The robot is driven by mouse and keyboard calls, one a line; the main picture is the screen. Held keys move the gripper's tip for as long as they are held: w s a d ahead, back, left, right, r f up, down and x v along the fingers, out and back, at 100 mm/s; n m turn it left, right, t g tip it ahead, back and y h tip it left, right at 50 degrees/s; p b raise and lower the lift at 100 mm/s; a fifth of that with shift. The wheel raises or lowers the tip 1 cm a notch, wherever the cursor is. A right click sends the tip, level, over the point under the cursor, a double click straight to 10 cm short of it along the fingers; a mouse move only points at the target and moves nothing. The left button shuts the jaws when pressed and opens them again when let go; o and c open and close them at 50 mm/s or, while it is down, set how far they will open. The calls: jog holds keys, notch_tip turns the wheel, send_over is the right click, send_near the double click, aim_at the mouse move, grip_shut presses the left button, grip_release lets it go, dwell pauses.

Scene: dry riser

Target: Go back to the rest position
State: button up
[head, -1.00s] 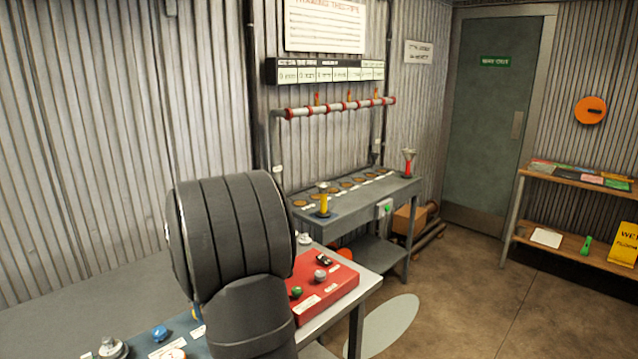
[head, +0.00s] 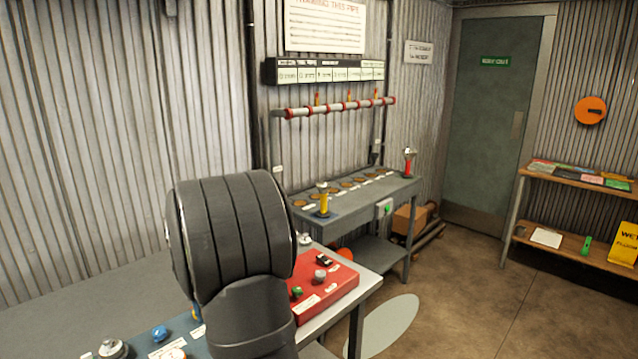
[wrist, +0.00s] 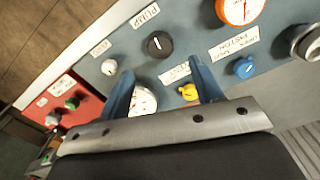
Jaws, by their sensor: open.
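My gripper (wrist: 163,92) shows in the wrist view with its two blue fingers spread apart and nothing between them. It hangs over a blue-grey control panel (wrist: 135,50). Under and between the fingers are a white gauge (wrist: 145,101) and a yellow knob (wrist: 188,92). I cannot tell the gap between the fingertips and the panel. In the head view my dark arm link covers the middle of the panel (head: 195,345), and the gripper is hidden behind it.
A red box (head: 325,292) with small knobs sits on the bench right of my arm. A grey table (head: 350,200) with yellow and red pieces stands by the corrugated wall. A wooden shelf (head: 575,183) is at right.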

notch_tip(320, 180, down, 7)
jog(key=shift+f, duration=0.35)
jog(key=n, duration=0.2)
jog(key=shift+n, duration=0.4)
notch_tip(320, 180, up, 17)
jog(key=s+d+m+t+h, duration=0.1)
jog(key=d+m, duration=0.4)
jog(key=d, duration=1.9)
jog(key=shift+s+d+r+m+t+h, duration=0.2)
jog(key=shift+s+r+m+t+h, duration=0.15)
jog(key=shift+s+h, duration=0.3)
